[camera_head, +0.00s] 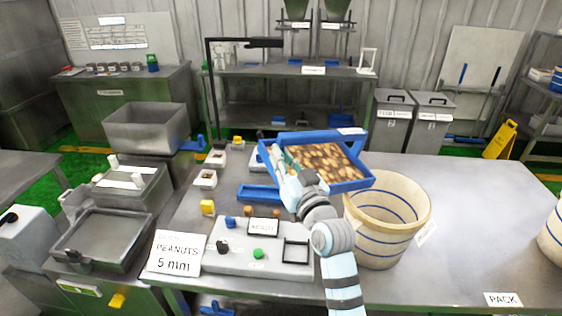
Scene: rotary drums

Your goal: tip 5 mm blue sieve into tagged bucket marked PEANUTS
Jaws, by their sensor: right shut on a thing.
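The blue sieve (361,184) is a rectangular frame full of brown peanuts (325,160). It is held up above the table, just behind and left of the cream bucket's rim. My right gripper (284,165) is shut on the sieve's left side; the arm partly hides that side. The bucket (386,222) is cream with blue bands and stands on the table. A white tag (427,232) hangs at its right side, its writing too small to read. A sign reading PEANUTS 5 mm (176,254) stands at the table's front left. My left gripper does not show.
A grey control box (258,258) with coloured knobs sits left of the bucket. A blue tray (259,193) lies behind it. Another banded bucket (553,235) stands at the right edge. The table (475,225) between the buckets is clear, with a PACK label (503,299) at the front.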

